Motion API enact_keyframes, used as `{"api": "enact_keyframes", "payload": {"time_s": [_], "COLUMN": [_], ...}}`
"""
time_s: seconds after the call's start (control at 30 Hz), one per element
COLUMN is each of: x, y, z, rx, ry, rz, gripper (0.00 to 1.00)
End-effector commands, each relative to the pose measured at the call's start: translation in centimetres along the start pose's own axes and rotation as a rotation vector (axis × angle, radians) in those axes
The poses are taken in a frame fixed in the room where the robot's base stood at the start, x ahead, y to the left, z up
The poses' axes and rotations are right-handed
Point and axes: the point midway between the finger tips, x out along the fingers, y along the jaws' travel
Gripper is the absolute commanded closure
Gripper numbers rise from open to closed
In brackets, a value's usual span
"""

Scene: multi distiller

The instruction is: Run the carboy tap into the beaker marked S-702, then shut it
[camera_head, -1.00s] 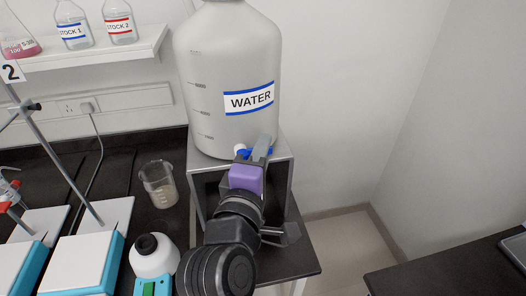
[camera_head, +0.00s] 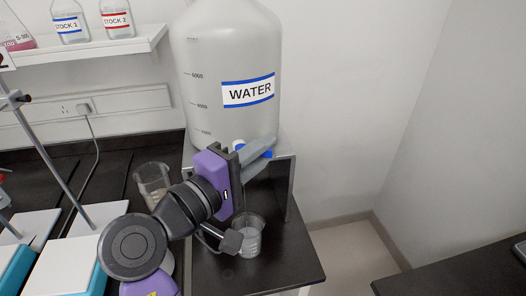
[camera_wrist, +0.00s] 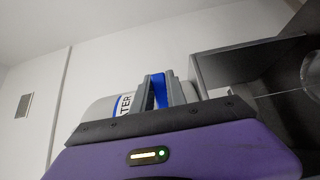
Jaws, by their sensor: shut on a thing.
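The white carboy (camera_head: 225,50) labelled WATER stands on a grey stand. Its blue tap (camera_head: 266,153) is low on its front. My gripper (camera_head: 258,156) is shut on the blue tap handle, which shows between the fingers in the wrist view (camera_wrist: 159,91). A beaker (camera_head: 250,240) stands on the black bench under the tap, with some clear liquid low in it. A faint vertical line shows above it; I cannot tell for sure whether it is running water. No S-702 marking is readable on it. My wrist hides part of the spout and stand.
Another beaker (camera_head: 153,183) stands left of the stand, partly behind my arm. White and blue stirrer plates (camera_head: 62,268) are at the lower left. A shelf (camera_head: 95,48) holds stock bottles. The bench's right edge is close to the beaker, with open floor beyond.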

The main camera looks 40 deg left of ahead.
Motion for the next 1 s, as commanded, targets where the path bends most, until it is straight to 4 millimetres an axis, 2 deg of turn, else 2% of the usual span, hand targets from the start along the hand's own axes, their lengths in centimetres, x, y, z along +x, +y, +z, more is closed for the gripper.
{"api": "enact_keyframes", "payload": {"time_s": [0.3,0.33,0.43,0.77,0.87,1.0], "x": [0.0,0.0,0.0,-0.1,-0.9,-3.1], "y": [-0.2,-0.2,-0.2,-0.1,-0.1,-0.2], "z": [0.0,0.0,0.0,0.0,-0.1,-0.1], "rx": [-0.001,-0.001,-0.001,-0.001,-0.001,-0.001], "ry": [-0.001,-0.001,-0.001,0.000,0.001,0.002], "rz": [-0.003,-0.003,-0.003,-0.001,0.000,0.000], "gripper": [1.00,0.79,0.61,0.61,0.61,0.61]}}
